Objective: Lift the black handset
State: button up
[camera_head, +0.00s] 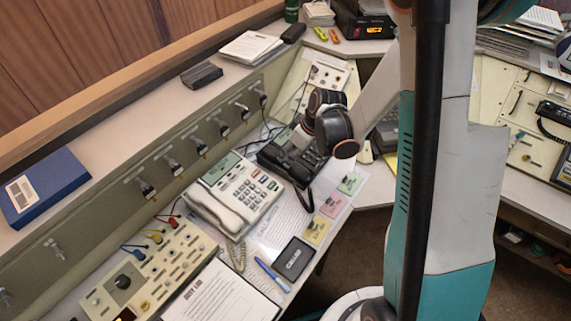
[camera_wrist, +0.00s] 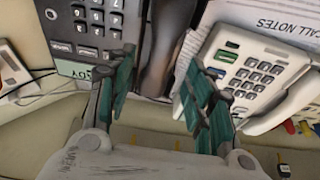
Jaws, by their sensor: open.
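The black handset (camera_wrist: 168,38) shows in the wrist view as a dark bar at the top middle, on the black desk phone (camera_wrist: 92,22) with its keypad at left. My gripper (camera_wrist: 160,68) is open, with one green-padded finger on each side of the handset. I cannot tell whether the fingers touch it. In the head view the black phone (camera_head: 283,166) stands on the desk right of the white phone, and my wrist covers its far part. My fingertips are hidden there.
A white phone (camera_head: 229,206) with its own handset stands close beside the black one, and it shows at right in the wrist view (camera_wrist: 243,75). Coloured notes (camera_head: 333,205) and papers lie in front. A switch panel (camera_head: 150,283) is at lower left. Cables run behind the phones.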

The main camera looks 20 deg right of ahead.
aim_at(286, 159)
jog(key=b+x, duration=0.2)
jog(key=x, duration=0.3)
jog(key=shift+w, duration=0.1)
jog(key=shift+c, duration=0.5)
grip_shut()
